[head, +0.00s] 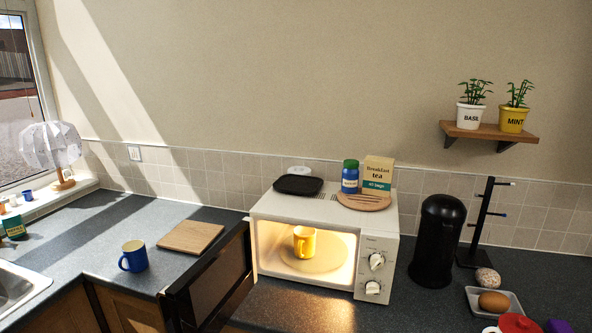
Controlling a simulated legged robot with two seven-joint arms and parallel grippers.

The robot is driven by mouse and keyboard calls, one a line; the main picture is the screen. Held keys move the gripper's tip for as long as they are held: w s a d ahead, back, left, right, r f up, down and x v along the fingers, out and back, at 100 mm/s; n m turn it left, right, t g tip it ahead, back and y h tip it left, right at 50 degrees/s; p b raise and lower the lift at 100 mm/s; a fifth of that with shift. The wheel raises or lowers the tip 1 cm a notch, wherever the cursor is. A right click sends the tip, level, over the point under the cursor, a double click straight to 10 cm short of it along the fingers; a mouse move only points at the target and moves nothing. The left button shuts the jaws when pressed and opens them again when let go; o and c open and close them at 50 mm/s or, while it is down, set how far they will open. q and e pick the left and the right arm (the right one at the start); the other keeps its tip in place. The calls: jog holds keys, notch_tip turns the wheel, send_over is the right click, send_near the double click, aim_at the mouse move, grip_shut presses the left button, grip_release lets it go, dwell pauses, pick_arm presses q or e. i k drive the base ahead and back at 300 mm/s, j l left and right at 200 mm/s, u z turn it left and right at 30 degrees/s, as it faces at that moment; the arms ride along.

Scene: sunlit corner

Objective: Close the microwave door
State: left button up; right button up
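The white microwave (382,250) stands on the counter with its lit cavity facing me. Its dark door (210,285) is hinged at the left side and stands wide open, swung out towards me and the left. A yellow mug (304,241) stands inside on the round turntable (312,262). Two dials (376,262) are on the panel at the right of the cavity. Neither of my grippers is in view, and nothing touches the door that I can see.
A blue mug (134,256) and a wooden board (191,237) are on the counter left of the door. A black canister (437,242) stands right of the microwave. A dark pan (298,185), a jar (350,177) and a tea box (378,172) rest on top. The counter before the cavity is clear.

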aim_at(204, 298)
jog(key=j+z, duration=0.15)
jog(key=j, duration=0.3)
jog(key=j+z, duration=0.15)
jog(key=j, duration=0.3)
jog(key=j+z, duration=0.15)
jog(key=j, duration=0.3)
jog(key=k+j+z, duration=0.15)
jog(key=j, duration=0.3)
jog(key=j+z, duration=0.15)
jog(key=j, duration=0.3)
jog(key=k+j+z, duration=0.15)
jog(key=j, duration=0.3)
jog(key=k+j+z, duration=0.15)
jog(key=j, duration=0.25)
jog(key=i+j+z, duration=0.1)
jog(key=j, duration=0.15)
